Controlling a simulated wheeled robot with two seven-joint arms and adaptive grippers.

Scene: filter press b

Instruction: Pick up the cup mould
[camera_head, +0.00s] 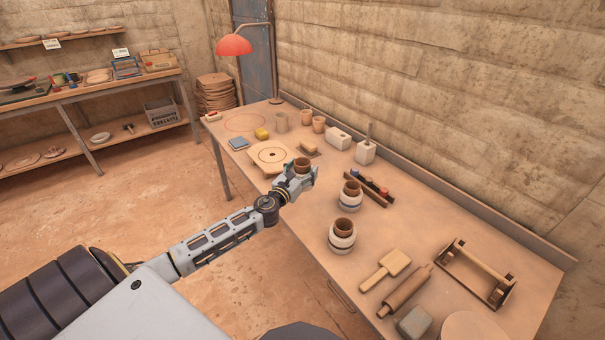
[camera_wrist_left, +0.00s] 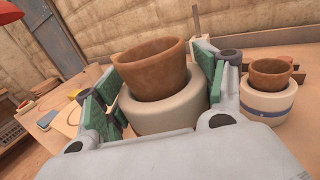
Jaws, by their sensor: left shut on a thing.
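The gripper is over the left part of the table; I cannot tell whether the mould touches the tabletop. My right gripper is not in view.
A blue-striped mould with a cup (camera_head: 349,202) and another mould with a cup (camera_head: 342,241) stand to the right. A round-marked board (camera_head: 259,167) lies just behind the gripper. A mallet (camera_head: 393,262), a rolling pin (camera_head: 408,290) and a wooden frame (camera_head: 482,265) lie at the near right.

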